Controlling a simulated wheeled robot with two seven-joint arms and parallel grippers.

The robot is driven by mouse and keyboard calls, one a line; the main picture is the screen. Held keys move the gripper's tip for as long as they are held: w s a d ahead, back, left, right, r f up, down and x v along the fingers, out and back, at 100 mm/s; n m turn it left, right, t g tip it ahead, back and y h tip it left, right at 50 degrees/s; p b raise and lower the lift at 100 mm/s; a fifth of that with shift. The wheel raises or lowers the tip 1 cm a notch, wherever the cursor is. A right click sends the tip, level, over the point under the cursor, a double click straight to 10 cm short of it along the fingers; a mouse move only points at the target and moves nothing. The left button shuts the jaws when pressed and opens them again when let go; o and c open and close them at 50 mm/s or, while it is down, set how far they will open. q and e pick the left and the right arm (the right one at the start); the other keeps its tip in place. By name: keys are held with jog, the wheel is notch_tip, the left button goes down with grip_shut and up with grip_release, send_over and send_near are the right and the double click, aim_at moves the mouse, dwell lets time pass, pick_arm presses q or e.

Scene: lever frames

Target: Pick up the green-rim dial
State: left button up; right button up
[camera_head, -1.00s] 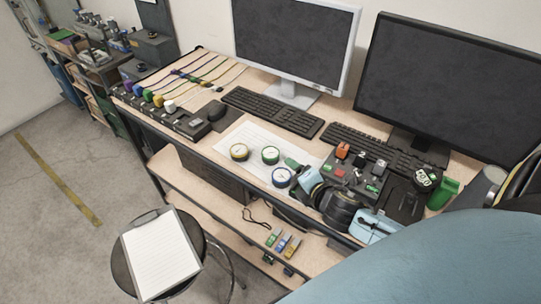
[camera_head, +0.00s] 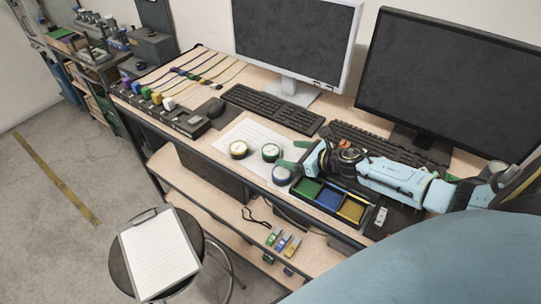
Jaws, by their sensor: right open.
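The green-rim dial (camera_head: 270,152) lies on a white lined sheet (camera_head: 240,133) on the desk. A yellow-rim dial (camera_head: 238,149) lies to its left, and a blue-rim dial (camera_head: 281,175) lies just below and right of it, partly covered by my right gripper. My right gripper (camera_head: 290,155) reaches in from the right with its green-tipped fingers spread. It is open and empty, its tips just right of the green-rim dial. I cannot tell whether they touch it. My left gripper is not in view.
A tray with green, blue and yellow compartments (camera_head: 310,188) sits at the desk's front edge below my right arm. Keyboards (camera_head: 272,110) and two monitors (camera_head: 295,40) stand behind. A stool with a clipboard (camera_head: 160,252) stands in front of the desk.

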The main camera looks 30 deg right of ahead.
aim_at(272, 151)
jog(key=b+x, duration=0.1)
jog(key=x, duration=0.6)
jog(key=shift+w+a+r+b, duration=0.1)
jog(key=shift+a+b, duration=0.15)
jog(key=shift+b, duration=0.1)
jog(key=c, duration=1.1)
jog(key=shift+r, duration=0.15)
